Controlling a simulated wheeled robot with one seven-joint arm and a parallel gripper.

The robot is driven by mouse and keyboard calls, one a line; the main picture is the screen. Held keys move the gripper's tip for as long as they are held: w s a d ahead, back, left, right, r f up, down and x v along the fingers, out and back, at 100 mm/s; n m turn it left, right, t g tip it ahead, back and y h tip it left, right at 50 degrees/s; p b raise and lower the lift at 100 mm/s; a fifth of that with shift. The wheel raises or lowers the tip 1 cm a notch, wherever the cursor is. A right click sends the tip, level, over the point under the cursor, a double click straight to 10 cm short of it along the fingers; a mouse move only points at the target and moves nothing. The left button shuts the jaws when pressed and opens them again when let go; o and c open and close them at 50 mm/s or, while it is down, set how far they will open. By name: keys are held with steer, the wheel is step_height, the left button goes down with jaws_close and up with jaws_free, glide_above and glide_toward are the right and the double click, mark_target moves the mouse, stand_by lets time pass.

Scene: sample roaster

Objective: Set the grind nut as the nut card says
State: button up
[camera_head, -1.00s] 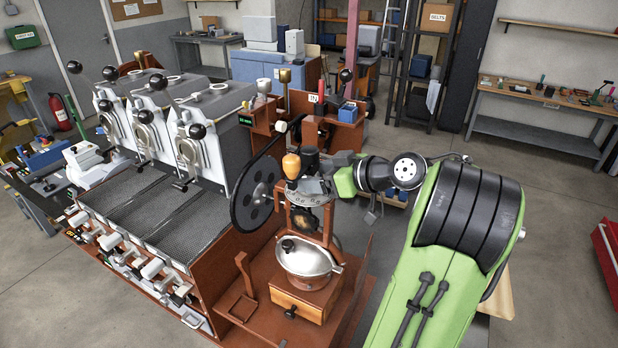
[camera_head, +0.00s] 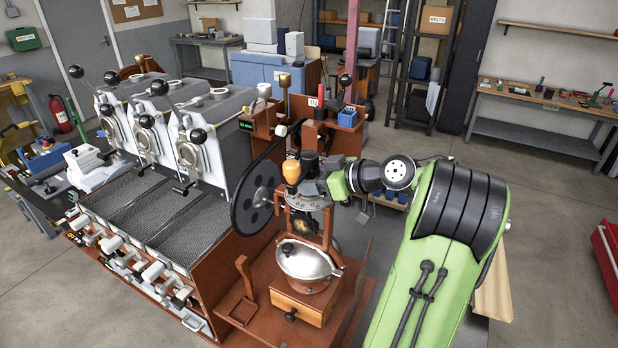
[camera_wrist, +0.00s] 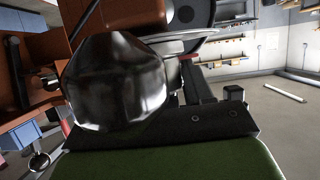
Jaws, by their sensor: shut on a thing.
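The grinder stands in the middle of the head view, with a silver bowl (camera_head: 306,260) and a wooden drawer (camera_head: 298,302) below. At its top are a dark upright piece (camera_head: 309,161), an orange knob (camera_head: 291,172) and a grey marked dial (camera_head: 304,198). My gripper (camera_head: 326,184) is at the dial's right side, at the grinder's top. In the wrist view a large, shiny dark faceted body, which looks like the grind nut (camera_wrist: 115,85), fills the left centre, and my gripper is shut on it. The fingertips are hidden. I cannot read the dial's marks or make out the nut card.
A black spoked wheel (camera_head: 257,197) stands close left of the grinder. The roasters (camera_head: 205,140) with ball-ended levers are further left. A reddish cabinet (camera_head: 335,130) with a small blue box (camera_head: 347,116) is behind. Open floor lies to the right.

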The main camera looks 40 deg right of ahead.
stand_by(0.3)
steer(key=o, duration=1)
steer(key=shift+c, duration=0.2)
steer(key=p+v, duration=0.3)
steer(key=v, duration=1.3)
steer(key=shift+d, duration=0.25)
